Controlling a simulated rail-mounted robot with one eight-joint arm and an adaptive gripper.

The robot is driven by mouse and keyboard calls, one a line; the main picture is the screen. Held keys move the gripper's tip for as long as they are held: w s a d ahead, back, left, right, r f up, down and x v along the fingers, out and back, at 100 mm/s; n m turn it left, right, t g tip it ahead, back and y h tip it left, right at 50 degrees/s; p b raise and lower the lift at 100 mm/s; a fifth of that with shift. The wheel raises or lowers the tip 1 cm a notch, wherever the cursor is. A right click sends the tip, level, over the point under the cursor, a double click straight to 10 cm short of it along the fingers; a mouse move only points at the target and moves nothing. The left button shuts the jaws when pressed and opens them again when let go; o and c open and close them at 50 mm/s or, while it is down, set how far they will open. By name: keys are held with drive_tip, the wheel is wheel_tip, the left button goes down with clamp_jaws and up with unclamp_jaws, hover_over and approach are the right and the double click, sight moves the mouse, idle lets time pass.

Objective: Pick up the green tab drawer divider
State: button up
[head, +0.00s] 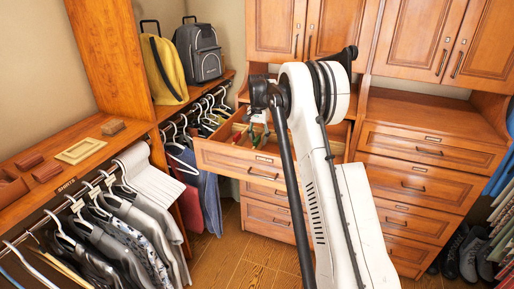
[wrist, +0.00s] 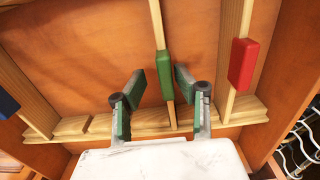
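The green tab (wrist: 165,75) sits on a thin upright-looking wooden divider strip (wrist: 158,22) inside an open drawer in the wrist view. My gripper (wrist: 161,84) is open, with one green-padded finger on each side of the divider. Gaps show between the fingers and the green tab, and nothing is held. In the head view the open drawer (head: 223,157) stands out from the cabinet, and my arm covers much of its right part. I cannot make out the green tab clearly there.
A divider with a red tab (wrist: 243,63) lies to the right, and a blue tab (wrist: 7,104) is at the left edge. A slotted wooden rail (wrist: 147,128) crosses the drawer. Hanging clothes (head: 115,235) stand left of the drawer in the head view.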

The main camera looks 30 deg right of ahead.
sight(257, 149)
drive_tip(key=f, duration=0.2)
drive_tip(key=a+f+p, duration=0.1)
drive_tip(key=f, duration=0.1)
drive_tip(key=shift+w, duration=0.1)
drive_tip(key=shift+f, duration=0.65)
drive_tip(key=shift+c, duration=0.4)
clamp_jaws()
